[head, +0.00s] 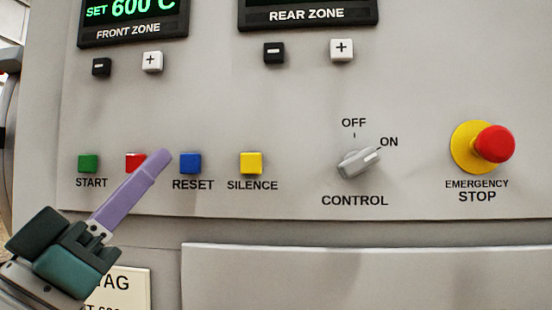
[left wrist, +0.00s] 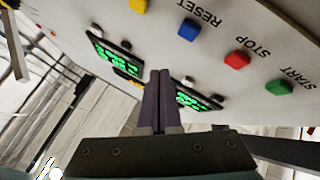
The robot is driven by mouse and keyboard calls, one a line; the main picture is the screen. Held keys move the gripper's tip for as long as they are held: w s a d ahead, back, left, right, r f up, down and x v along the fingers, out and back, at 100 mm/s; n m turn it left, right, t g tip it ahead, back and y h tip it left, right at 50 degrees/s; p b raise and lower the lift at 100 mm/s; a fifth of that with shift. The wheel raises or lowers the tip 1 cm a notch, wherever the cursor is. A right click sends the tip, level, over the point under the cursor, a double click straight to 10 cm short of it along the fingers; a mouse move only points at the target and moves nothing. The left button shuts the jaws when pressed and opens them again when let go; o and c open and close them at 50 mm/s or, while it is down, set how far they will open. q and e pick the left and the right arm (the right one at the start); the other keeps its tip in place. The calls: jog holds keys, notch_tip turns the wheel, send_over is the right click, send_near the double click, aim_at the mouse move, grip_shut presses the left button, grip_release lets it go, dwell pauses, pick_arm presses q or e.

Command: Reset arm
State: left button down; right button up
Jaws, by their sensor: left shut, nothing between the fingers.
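My left gripper (head: 162,157) comes in from the lower left in the head view. Its purple fingers are shut with nothing between them. The fingertips overlap the space between the red stop button (head: 134,160) and the blue reset button (head: 190,163), and partly cover the red one and its label. I cannot tell whether they touch the panel. In the left wrist view the shut fingers (left wrist: 158,78) point at the displays, apart from the blue button (left wrist: 189,30) and red button (left wrist: 237,60). My right gripper is not in view.
The panel also has a green start button (head: 88,163), a yellow silence button (head: 251,163), a control knob (head: 358,163) turned to ON, and a red emergency stop (head: 492,144). Zone displays (head: 133,18) sit above. A ledge (head: 370,250) and a tag (head: 122,287) are below.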

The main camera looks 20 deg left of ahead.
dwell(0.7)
pick_arm(q)
jog(key=s+d+f+m+g+y+p, duration=0.3)
jog(key=s+f+g+p, duration=0.35)
jog(key=g+p, duration=1.1)
jog(key=s+d+r+m+g+p, duration=0.25)
jog(key=s+g+p, duration=0.35)
jog(key=s+p, duration=0.55)
notch_tip(320, 180, up, 35)
jog(key=p, duration=3.3)
jog(key=shift+s+d+t+h, duration=0.15)
jog(key=shift+s+t+h, duration=0.2)
jog(key=shift+s+h, duration=0.05)
jog(key=shift+n, duration=0.25)
